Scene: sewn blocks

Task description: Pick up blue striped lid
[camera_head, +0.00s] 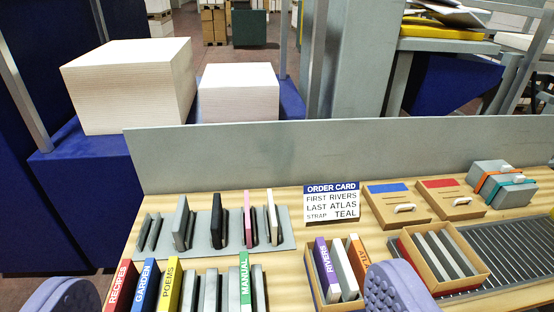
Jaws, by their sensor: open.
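The blue striped lid (385,201) is a flat tan piece with a blue band and a small white handle. It lies on the wooden table, right of the order card and left of a similar lid with a red band (458,199). My gripper (232,282) shows as two purple padded fingers at the bottom edge, spread wide apart. The blue striped lid is farther back than the fingers, above the right one in the picture. Nothing is clearly held between the fingers.
Books in several colours, such as the yellow POEMS (168,286), stand along the front. A tan box (316,286) with books and an open carton (466,284) stand before the lids. An order card (331,203) stands beside the lid. A grey panel (340,158) closes the back.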

